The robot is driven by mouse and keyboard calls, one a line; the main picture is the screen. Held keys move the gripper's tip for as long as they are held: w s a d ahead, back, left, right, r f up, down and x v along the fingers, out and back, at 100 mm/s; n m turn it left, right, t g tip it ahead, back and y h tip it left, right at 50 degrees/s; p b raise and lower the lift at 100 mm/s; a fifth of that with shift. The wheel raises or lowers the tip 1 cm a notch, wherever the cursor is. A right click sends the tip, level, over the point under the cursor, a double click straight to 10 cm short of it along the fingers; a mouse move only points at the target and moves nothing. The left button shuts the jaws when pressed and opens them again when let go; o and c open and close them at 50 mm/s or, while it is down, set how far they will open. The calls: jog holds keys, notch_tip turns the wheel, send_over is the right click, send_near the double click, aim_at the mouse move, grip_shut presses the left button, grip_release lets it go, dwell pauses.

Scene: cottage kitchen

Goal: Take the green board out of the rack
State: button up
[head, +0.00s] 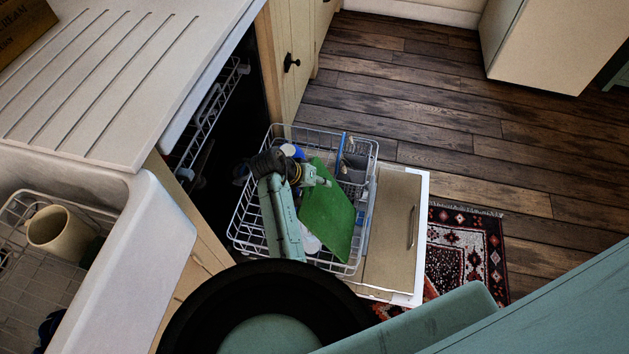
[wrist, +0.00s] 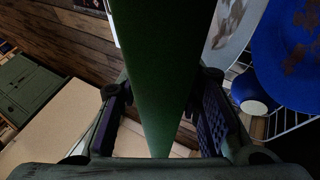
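The green board (head: 328,210) stands tilted in the dish rack (head: 240,240), which is pulled out of the dishwasher. In the head view, my gripper (head: 318,175) is at the board's upper end, and the fingertips are hard to make out. In the wrist view, the green board (wrist: 160,90) runs between the two fingers of my gripper (wrist: 165,82). The fingers are apart, with gaps showing between them and the board lower down. Whether either fingertip touches the board is unclear. My arm hides part of the rack's middle.
A blue dish with brown stains (wrist: 285,50) and a small blue item (wrist: 250,95) are close to the right finger. The open dishwasher door (head: 390,230) lies right of the rack. The counter (head: 120,80) and sink (head: 150,240) are left. The wooden floor (head: 430,110) beyond is clear.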

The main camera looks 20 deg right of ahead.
jog(key=shift+c, duration=0.5)
grip_shut()
dwell(0.5)
jog(key=shift+r, duration=0.2)
jog(key=shift+w+a+r+p, duration=0.2)
jog(key=shift+w+r+p, duration=0.05)
jog(key=shift+r+p, duration=0.45)
jog(key=w+a+r+p, duration=0.2)
jog(key=r+p, duration=0.3)
jog(key=r, duration=0.3)
jog(key=shift+w+a, duration=0.2)
jog(key=shift+a, duration=0.65)
jog(key=shift+r, duration=0.1)
